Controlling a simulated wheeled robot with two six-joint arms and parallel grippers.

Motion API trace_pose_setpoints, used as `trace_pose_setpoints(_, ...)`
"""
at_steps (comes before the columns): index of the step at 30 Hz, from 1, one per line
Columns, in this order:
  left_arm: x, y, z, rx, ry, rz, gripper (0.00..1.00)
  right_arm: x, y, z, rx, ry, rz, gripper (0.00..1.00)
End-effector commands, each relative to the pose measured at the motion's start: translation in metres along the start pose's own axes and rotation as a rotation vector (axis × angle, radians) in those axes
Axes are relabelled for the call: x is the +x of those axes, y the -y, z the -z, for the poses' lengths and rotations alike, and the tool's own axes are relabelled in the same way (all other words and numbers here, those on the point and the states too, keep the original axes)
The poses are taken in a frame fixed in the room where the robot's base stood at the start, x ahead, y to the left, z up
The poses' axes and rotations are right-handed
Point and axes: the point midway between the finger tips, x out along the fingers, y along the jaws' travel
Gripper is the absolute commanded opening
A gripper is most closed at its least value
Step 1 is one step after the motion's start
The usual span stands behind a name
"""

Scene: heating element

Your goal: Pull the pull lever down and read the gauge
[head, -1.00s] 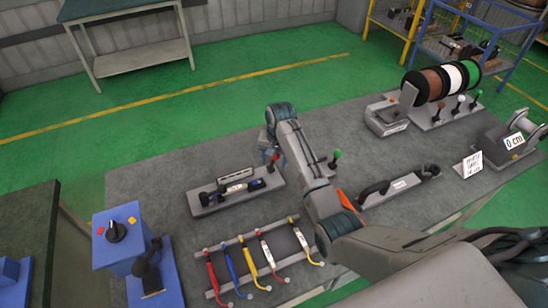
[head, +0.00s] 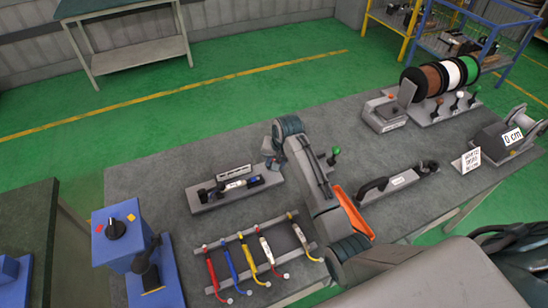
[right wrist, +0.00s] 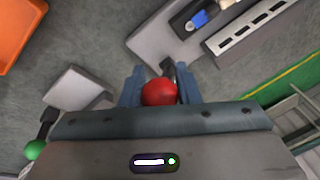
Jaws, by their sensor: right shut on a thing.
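A grey device base (head: 206,207) lies on the bench in the head view. It carries a black gauge-like cylinder with a blue end (head: 257,181) and a white label; its reading is too small to tell. The pull lever's red ball knob (right wrist: 159,92) shows in the right wrist view. My right gripper (head: 271,163) is at the base's right end and hides the knob in the head view. In the right wrist view its two blue-grey fingers (right wrist: 160,88) are shut on the knob, one on each side. My left gripper is not in view.
A slotted grey bar (head: 233,170) stands behind the gauge. A rack with several coloured handles (head: 255,262) is in front. A green-knobbed lever (head: 334,152) and an orange bin (head: 354,212) lie near my right arm. A blue switch box (head: 118,251) is at left.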

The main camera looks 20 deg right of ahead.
Motion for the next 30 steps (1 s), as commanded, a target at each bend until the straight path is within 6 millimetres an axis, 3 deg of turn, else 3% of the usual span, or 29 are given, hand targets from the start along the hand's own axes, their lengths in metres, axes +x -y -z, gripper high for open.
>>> trace_pose_setpoints(15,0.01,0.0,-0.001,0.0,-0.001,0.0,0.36,0.019,-0.019,-0.025,-0.024,-0.28,0.188,0.0)
trace_pose_setpoints(30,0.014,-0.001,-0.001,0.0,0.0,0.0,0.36,0.022,-0.022,-0.029,-0.029,-0.341,0.23,0.0)
